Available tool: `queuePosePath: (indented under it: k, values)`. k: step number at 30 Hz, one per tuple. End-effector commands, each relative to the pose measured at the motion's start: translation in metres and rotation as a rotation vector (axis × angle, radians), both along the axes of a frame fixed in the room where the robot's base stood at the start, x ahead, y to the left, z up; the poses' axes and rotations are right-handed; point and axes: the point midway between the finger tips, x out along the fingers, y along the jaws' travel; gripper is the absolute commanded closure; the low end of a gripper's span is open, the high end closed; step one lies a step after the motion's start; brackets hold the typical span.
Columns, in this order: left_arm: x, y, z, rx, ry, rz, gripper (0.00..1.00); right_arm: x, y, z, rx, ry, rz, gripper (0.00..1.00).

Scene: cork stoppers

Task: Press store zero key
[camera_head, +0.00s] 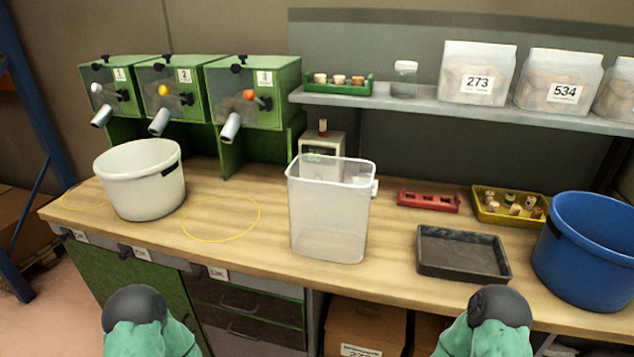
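A small pale instrument (322,142) stands on the bench against the back, with a cork stopper (323,127) on its top. Its lower front is hidden behind a clear plastic container (329,218), and a faint greenish patch, perhaps a display, shows near the container's rim. No key marked store or zero can be read from here. My two arms show only as green links with dark rounded ends at the bottom of the head view. Neither gripper is in the frame.
Three green dispensers (255,95) stand at the back left. A white tub (141,190), grey tray (462,253), red rack (429,199), yellow tray of corks (509,207) and blue bucket (590,250) occupy the bench. A shelf (425,103) overhangs the back. The yellow ring area (222,240) is clear.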

Motion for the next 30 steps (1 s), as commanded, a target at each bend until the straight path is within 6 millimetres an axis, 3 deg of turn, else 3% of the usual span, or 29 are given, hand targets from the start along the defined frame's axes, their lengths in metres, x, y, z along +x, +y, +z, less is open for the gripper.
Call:
queuePosePath:
  k: [1, 3, 30]
  values:
    - [0.0000, 0.0000, -0.0002, 0.000, 0.000, 0.000, 0.60, 0.0000, 0.0000, -0.0002, 0.000, 0.000, 0.000, 0.80]
    - [0.0000, 0.0000, -0.0002, 0.000, 0.000, 0.000, 0.60, 0.0000, 0.0000, -0.0002, 0.000, 0.000, 0.000, 1.00]
    - [0.0000, 0.0000, -0.0001, 0.000, 0.000, 0.000, 0.60, -0.0001, 0.0001, -0.0001, 0.000, 0.000, 0.000, 1.00]
